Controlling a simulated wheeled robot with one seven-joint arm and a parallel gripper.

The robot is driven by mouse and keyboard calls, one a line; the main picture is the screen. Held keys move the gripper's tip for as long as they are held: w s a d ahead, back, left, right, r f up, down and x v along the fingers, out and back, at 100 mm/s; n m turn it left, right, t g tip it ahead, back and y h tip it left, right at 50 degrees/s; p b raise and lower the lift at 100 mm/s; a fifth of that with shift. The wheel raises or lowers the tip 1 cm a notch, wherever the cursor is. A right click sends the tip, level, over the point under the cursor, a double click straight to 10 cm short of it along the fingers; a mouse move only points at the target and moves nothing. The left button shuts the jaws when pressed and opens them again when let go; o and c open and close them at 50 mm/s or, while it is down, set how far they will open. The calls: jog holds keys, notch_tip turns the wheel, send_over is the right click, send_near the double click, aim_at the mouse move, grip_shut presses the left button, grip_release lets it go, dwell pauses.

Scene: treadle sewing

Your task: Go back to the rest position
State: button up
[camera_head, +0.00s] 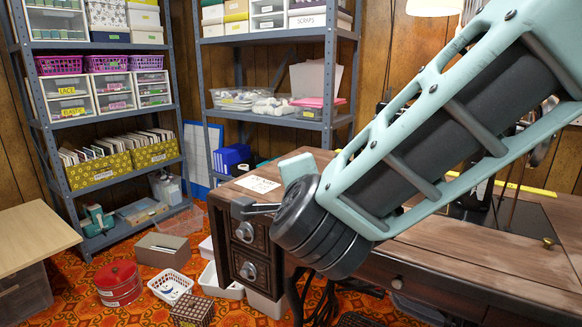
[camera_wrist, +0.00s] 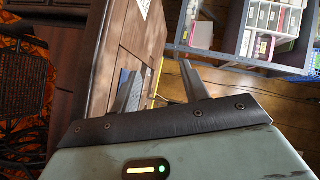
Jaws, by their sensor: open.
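My gripper (camera_wrist: 155,68) shows in the wrist view with its two dark fingers apart and nothing between them. In the head view my pale green arm crosses from the upper right, and its dark wrist end hangs in front of the wooden sewing cabinet (camera_head: 480,262). The wrist end hides part of the cabinet top and its drawers. In the wrist view the cabinet (camera_wrist: 100,55) appears tilted, beyond and left of the fingers. A dark machine part shows partly behind my arm, too covered to make out.
A grey metal shelf (camera_head: 117,46) with bins stands at the back left, another (camera_head: 262,118) at the back middle. A red tin (camera_head: 118,283), a white basket (camera_head: 170,286) and boxes crowd the patterned floor. A light wooden table (camera_head: 35,235) edges in at the left.

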jog(key=s+a+f+n+g+y, duration=0.2)
jog(key=s+f+n+g+y, duration=0.55)
jog(key=s+n, duration=0.5)
jog(key=s+d+f+n+g+h, duration=0.3)
jog(key=s+d+n+g+h, duration=0.15)
jog(key=s+d, duration=0.2)
jog(key=s+d+f+n+g+h, duration=0.2)
jog(key=s+d+n+g+h, duration=0.1)
jog(key=s+d+n, duration=0.4)
notch_tip(320, 180, up, 33)
jog(key=m+p, duration=0.2)
jog(key=p, duration=3.1)
jog(key=shift+w+f, duration=0.2)
jog(key=shift+w, duration=0.25)
